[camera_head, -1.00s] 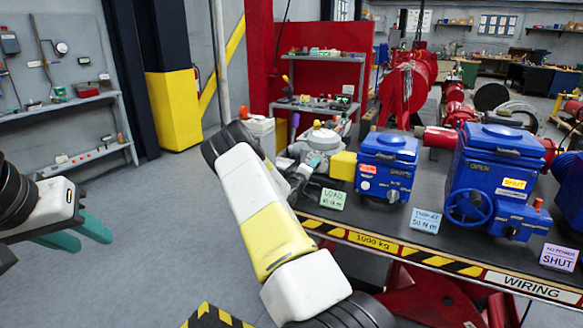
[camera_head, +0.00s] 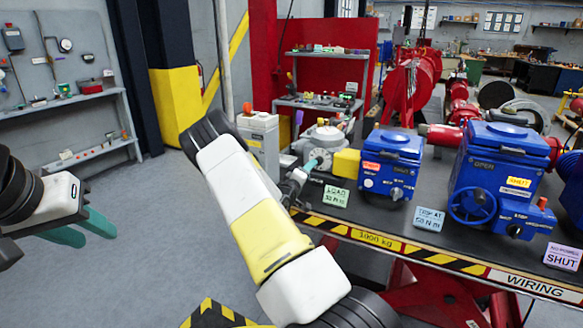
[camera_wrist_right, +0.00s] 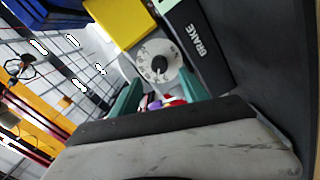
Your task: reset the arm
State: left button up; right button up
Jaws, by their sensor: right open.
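My right arm crosses the middle of the head view. Its teal-fingered gripper (camera_head: 302,172) is small there, at the grey brake unit (camera_head: 325,135) on the bench's left end. In the right wrist view the open gripper (camera_wrist_right: 162,80) has its two teal fingers apart, with a white dial with a black knob (camera_wrist_right: 159,65) just beyond the tips. I cannot tell whether the fingers touch it. The label BRAKE (camera_wrist_right: 201,40) is beside the dial. My left gripper (camera_head: 94,238) is open and empty over the floor at the left.
A yellow block (camera_head: 346,162), a small blue actuator (camera_head: 391,165) and a larger blue actuator (camera_head: 500,175) stand on the bench (camera_head: 400,225). Small sign cards stand along its front edge. A grey cabinet (camera_head: 262,143) stands left of the bench. The floor at left is clear.

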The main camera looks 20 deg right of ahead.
jog(key=shift+s+a, duration=0.2)
dwell(0.4)
jog(key=s+a+r+m+g+y, duration=0.1)
jog(key=s+a+r+m+y, duration=0.1)
jog(key=s+a+r+y, duration=0.4)
jog(key=s+a+r+m+y, duration=0.1)
jog(key=s+a+r+y, duration=0.2)
jog(key=a, duration=0.5)
jog(key=s+a+r+m+g+y, duration=0.1)
jog(key=s+a+r+m+y, duration=0.15)
jog(key=a+r+y, duration=0.35)
jog(key=s+a+r+n+g, duration=0.1)
jog(key=s+a+r, duration=0.1)
jog(key=s, duration=1.2)
jog(key=s+a+r+n+g+y, duration=0.1)
jog(key=s+a, duration=0.4)
jog(key=s, duration=0.9)
notch_tip(320, 180, up, 3)
jog(key=shift+s+a+f+g, duration=0.15)
jog(key=shift+s+a+g, duration=0.15)
jog(key=shift+g, duration=0.4)
